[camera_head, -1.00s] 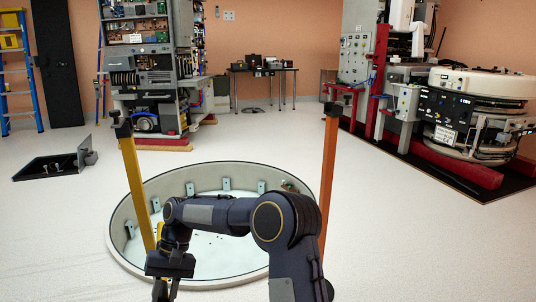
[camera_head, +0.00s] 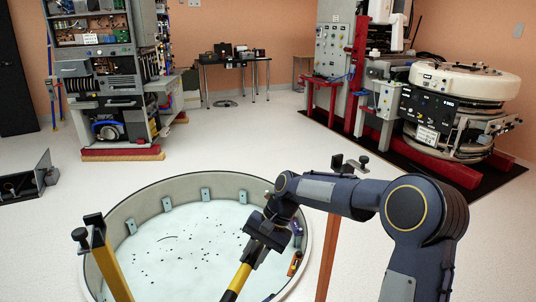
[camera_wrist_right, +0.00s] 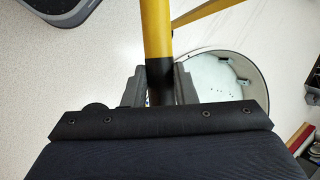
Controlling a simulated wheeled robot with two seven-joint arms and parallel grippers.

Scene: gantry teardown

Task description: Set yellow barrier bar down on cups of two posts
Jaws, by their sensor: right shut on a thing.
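My right gripper (camera_head: 260,238) is shut on the black-banded part of the yellow barrier bar (camera_head: 238,280), over the round pit. The bar runs down toward the bottom edge of the head view, where its near end is cut off. In the right wrist view the bar (camera_wrist_right: 157,30) runs up from between the fingers (camera_wrist_right: 158,88). The yellow post (camera_head: 113,270) stands left of the gripper with a black cup (camera_head: 93,222) on top. The orange post (camera_head: 329,250) stands to the right, partly behind my arm, with a black cup (camera_head: 349,164). The bar is apart from both visible cups. My left gripper is not in view.
The round pit's raised rim (camera_head: 125,215) lies between and behind the posts. An open black floor box (camera_head: 25,185) is at the left. An electronics rack (camera_head: 110,75) and a large white-topped machine (camera_head: 460,100) stand farther back. Pale floor is clear between them.

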